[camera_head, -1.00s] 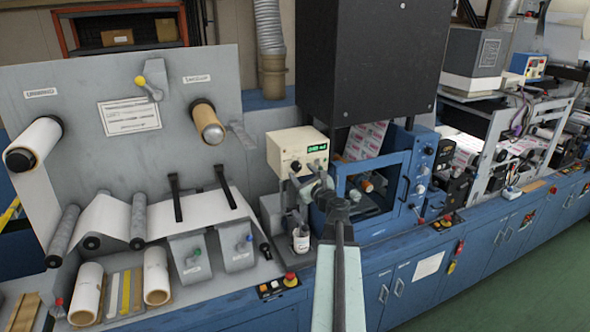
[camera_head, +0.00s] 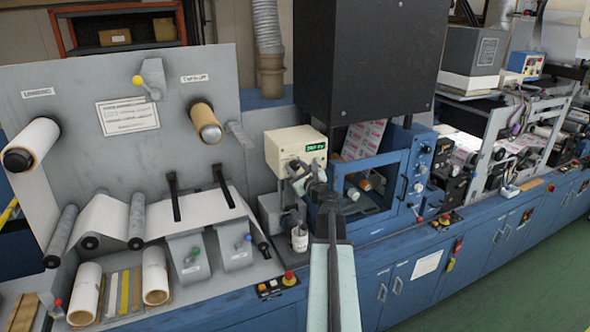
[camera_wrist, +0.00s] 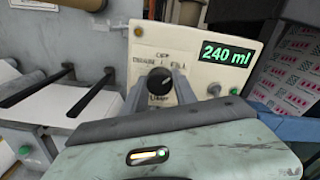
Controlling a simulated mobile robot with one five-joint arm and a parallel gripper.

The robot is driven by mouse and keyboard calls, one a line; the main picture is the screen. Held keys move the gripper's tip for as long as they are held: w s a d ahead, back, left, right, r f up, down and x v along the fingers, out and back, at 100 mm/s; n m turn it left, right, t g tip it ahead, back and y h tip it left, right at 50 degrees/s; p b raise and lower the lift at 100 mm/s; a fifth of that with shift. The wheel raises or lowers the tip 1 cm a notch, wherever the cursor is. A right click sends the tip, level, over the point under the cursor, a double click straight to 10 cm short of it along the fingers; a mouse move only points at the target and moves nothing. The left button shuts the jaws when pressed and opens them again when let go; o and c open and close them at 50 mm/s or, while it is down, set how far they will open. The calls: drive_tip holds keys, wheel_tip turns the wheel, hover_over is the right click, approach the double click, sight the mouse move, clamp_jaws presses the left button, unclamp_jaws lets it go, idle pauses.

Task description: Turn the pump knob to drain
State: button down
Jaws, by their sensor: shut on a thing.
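The pump is a cream box (camera_head: 294,149) with a green-lit display, left of the blue cabinet in the head view. In the wrist view its front panel (camera_wrist: 148,45) carries a round black knob (camera_wrist: 159,79) with small printed labels around it, one of them below the knob. The lettering is too blurred to read surely, and so is the knob's pointer. The display (camera_wrist: 226,54) reads 240 ml. My gripper (camera_wrist: 157,88) is shut on the knob, one grey finger on each side. In the head view my gripper (camera_head: 306,176) is at the box's front and hides the knob.
A small white container (camera_head: 299,240) stands below the pump. The blue cabinet (camera_head: 375,190) with an open window is close on the right. A roll panel (camera_head: 125,75) with rods and paper stands at the left. A red button (camera_head: 289,278) is on the front ledge.

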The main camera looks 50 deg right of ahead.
drive_tip(key=shift+w+n, duration=0.1)
drive_tip(key=shift+n, duration=0.2)
drive_tip(key=n, duration=0.3)
drive_tip(key=shift+r+n, duration=0.1)
drive_tip(key=shift+n, duration=0.3)
drive_tip(key=n, duration=0.9)
drive_tip(key=shift+r, duration=0.1)
drive_tip(key=shift+n, duration=2)
drive_tip(key=shift+d, duration=0.1)
drive_tip(key=c, duration=1.2)
unclamp_jaws()
drive_tip(key=shift+o, duration=1)
drive_tip(key=shift+w, duration=0.1)
